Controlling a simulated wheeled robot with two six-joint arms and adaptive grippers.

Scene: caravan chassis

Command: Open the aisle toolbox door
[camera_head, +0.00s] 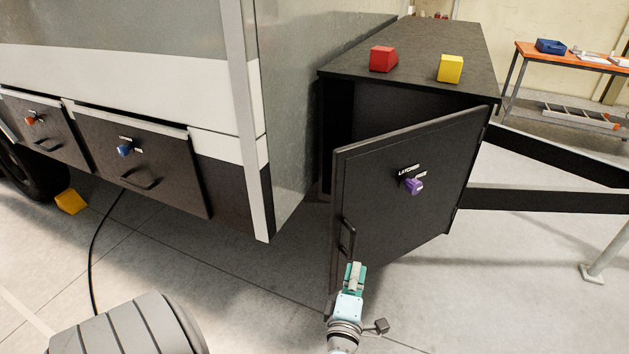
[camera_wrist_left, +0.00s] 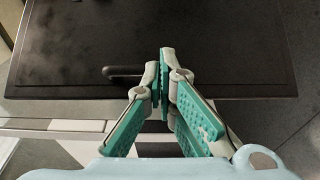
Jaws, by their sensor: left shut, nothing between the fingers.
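A black toolbox (camera_head: 430,48) stands at the front of the caravan. Its door (camera_head: 405,225) is partly open, hinged at the right, with its left edge swung out and a dark gap behind. A purple knob (camera_head: 413,186) sits beside a "LATCHED" label on the door. A black bar handle (camera_head: 346,240) is near the door's left edge; it also shows in the left wrist view (camera_wrist_left: 124,72). My left gripper (camera_head: 355,267) is shut and empty, just below the handle in the head view. I cannot tell whether it touches the door. My right gripper is out of view.
A red block (camera_head: 383,59) and a yellow block (camera_head: 450,69) sit on the toolbox top. Two lower lockers (camera_head: 145,165) (camera_head: 45,128) are closed. Black drawbar beams (camera_head: 545,199) run right of the door. A cable (camera_head: 93,250) crosses the floor. Floor in front is mostly clear.

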